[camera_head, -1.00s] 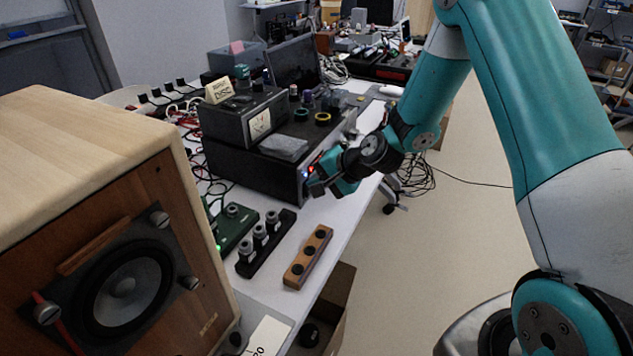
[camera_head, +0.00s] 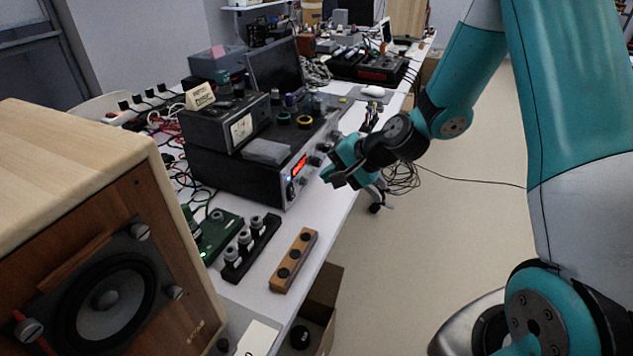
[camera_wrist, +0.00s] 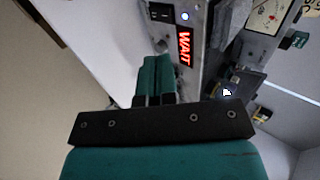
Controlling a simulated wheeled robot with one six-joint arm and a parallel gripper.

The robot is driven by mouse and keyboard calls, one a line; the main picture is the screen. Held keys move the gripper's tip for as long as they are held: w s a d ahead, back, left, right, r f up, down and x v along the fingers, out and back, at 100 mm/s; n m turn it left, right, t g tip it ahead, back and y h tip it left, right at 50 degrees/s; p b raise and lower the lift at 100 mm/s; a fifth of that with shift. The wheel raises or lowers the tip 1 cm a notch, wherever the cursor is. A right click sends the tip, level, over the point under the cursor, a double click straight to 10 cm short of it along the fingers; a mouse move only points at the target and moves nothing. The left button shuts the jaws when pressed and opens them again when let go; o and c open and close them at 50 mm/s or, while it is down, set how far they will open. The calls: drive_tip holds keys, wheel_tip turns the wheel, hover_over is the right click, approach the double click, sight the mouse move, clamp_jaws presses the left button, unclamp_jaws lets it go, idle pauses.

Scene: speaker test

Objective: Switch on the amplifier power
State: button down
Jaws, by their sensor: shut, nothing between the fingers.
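The dark box with a silver front panel (camera_head: 319,143), which looks like the amplifier, stands on the table under a smaller meter unit. A red display (camera_head: 299,166) is lit on its panel and reads WAIT in the wrist view (camera_wrist: 184,47). A small lit blue-white light (camera_wrist: 185,16) sits beside the display, and a black rocker switch (camera_wrist: 160,13) is next to that light. My gripper (camera_head: 328,179) is shut and empty, just in front of the panel and apart from it. Its closed teal fingers (camera_wrist: 156,72) show in the wrist view. The rocker's position is unclear.
A wooden speaker (camera_head: 110,240) stands at the near left. A wooden block with knobs (camera_head: 293,260), a black block with terminals (camera_head: 250,248) and a green board (camera_head: 212,235) lie before the box. An open carton (camera_head: 325,300) is below the table edge. Open floor lies right.

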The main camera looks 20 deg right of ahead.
drive_tip(key=r, duration=0.1)
drive_tip(key=s+d+r, duration=0.1)
drive_tip(key=s+r, duration=0.1)
drive_tip(key=r, duration=0.1)
drive_tip(key=shift+d, duration=0.25)
drive_tip(key=s+a+r+n+g+p, duration=0.2)
drive_tip(key=s+a+r+n, duration=0.2)
drive_tip(key=s, duration=0.4)
drive_tip(key=s+a+r+n+g+h+p, duration=0.1)
drive_tip(key=s+a+r+n+g+p, duration=0.1)
drive_tip(key=s+a+r+n, duration=0.2)
drive_tip(key=s+a+r+n+g+h+p, duration=0.1)
drive_tip(key=s+a+r+n+g+p, duration=0.1)
drive_tip(key=s+r+n, duration=0.6)
drive_tip(key=s+a+r+g, duration=0.1)
drive_tip(key=s+a, duration=0.1)
drive_tip(key=s, duration=0.2)
drive_tip(key=shift+s+a+n, duration=0.15)
drive_tip(key=shift+a+n, duration=0.1)
drive_tip(key=shift+n, duration=0.15)
